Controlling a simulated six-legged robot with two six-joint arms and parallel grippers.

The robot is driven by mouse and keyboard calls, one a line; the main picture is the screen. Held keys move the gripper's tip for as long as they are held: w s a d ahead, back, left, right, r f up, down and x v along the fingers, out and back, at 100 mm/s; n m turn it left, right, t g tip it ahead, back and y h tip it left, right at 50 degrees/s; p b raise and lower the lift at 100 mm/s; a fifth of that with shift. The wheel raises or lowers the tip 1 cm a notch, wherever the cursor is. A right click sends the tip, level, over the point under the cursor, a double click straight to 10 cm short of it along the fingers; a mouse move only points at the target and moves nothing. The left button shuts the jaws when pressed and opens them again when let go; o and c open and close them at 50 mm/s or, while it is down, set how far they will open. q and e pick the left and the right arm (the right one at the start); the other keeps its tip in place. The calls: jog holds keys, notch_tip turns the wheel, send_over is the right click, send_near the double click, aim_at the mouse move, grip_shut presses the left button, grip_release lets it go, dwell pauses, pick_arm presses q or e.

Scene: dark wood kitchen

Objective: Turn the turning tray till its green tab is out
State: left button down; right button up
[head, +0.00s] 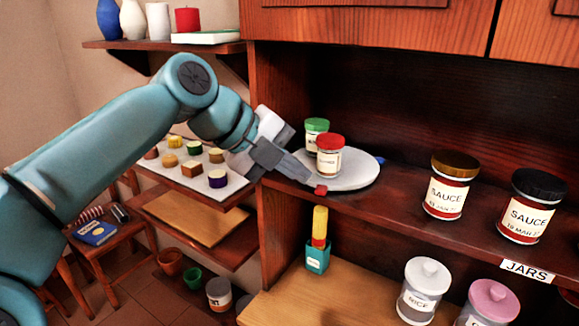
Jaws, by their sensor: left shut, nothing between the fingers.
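The turning tray (358,174) is a round pale grey disc on the dark wood shelf. A red tab (320,190) sticks out at its front left edge and a blue tab (380,161) at its right edge. I see no green tab. A green-lidded jar (315,132) and a red-lidded jar (330,157) stand on the tray's left part. My left gripper (306,178) is shut and empty at the tray's left edge, its tips close to the red tab; I cannot tell whether they touch. My right gripper is out of view.
Two sauce jars, one brown-lidded (447,187) and one black-lidded (532,207), stand right of the tray on the same shelf. A cabinet side wall (277,95) rises behind my left gripper. Canisters (423,290) stand below. The shelf between tray and sauce jars is clear.

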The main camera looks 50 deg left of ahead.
pick_arm(q)
jog(key=s+a+r+n+g+p, duration=0.1)
jog(key=a+n+p, duration=0.35)
jog(key=n, duration=0.85)
jog(key=s+a+r+n+g+p, duration=0.1)
jog(key=a+n+p, duration=0.4)
jog(key=n, duration=0.8)
jog(key=x, duration=0.3)
jog(key=d+x, duration=0.1)
jog(key=x, duration=0.3)
jog(key=d+r+x, duration=0.1)
jog(key=x, duration=0.3)
jog(key=shift+w+r, duration=0.15)
jog(key=shift+w, duration=0.25)
jog(key=shift+w+d, duration=0.25)
jog(key=shift+d, duration=0.1)
